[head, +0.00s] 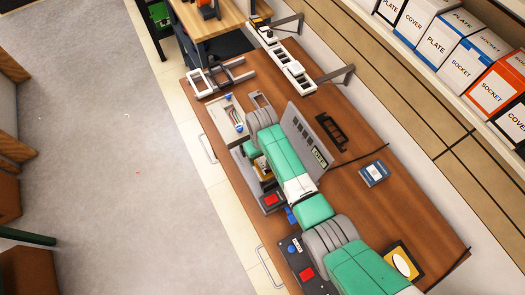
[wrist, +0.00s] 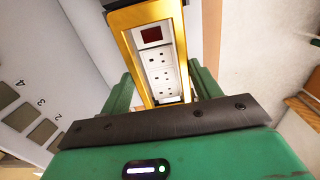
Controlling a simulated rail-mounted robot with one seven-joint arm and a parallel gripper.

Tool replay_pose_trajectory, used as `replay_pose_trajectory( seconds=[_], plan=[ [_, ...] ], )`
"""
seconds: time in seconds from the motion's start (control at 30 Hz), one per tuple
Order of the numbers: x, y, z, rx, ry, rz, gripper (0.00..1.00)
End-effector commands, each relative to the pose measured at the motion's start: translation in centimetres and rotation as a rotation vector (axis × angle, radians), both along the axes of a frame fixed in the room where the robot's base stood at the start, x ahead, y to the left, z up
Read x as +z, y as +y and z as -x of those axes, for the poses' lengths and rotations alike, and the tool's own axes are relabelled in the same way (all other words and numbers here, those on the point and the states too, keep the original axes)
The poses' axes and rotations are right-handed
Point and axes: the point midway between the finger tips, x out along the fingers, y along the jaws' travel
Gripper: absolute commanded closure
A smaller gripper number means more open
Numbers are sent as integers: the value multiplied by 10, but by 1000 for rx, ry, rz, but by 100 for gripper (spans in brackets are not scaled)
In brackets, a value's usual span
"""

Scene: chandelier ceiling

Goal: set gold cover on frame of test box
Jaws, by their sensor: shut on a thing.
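My gripper (wrist: 160,92) is shut on the gold cover (wrist: 134,62), a rectangular open frame held between its green fingers. Through the cover's opening I see a white socket strip (wrist: 160,72) with several outlets and a dark red window at its top. The wrist view does not show clearly whether the cover touches the part behind it. In the head view a bit of gold (head: 263,169) shows beside my green and grey arm, left of an upright grey slotted panel (head: 306,136). My arm hides much of this spot and the fingertips there.
The grey panel with numbered slots (wrist: 30,115) stands close on the left in the wrist view.

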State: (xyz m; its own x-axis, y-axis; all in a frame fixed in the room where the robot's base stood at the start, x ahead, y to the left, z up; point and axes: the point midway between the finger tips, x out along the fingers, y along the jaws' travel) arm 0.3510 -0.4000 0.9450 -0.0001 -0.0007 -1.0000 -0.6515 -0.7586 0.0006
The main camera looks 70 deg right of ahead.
Motion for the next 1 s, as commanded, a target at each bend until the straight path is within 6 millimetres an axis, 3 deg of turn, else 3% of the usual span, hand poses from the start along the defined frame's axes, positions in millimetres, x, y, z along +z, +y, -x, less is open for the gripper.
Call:
replay_pose_trajectory(
  seconds=[1.0],
  plan=[
    [-17,0,1,-1,1,-1,59]
  ],
)
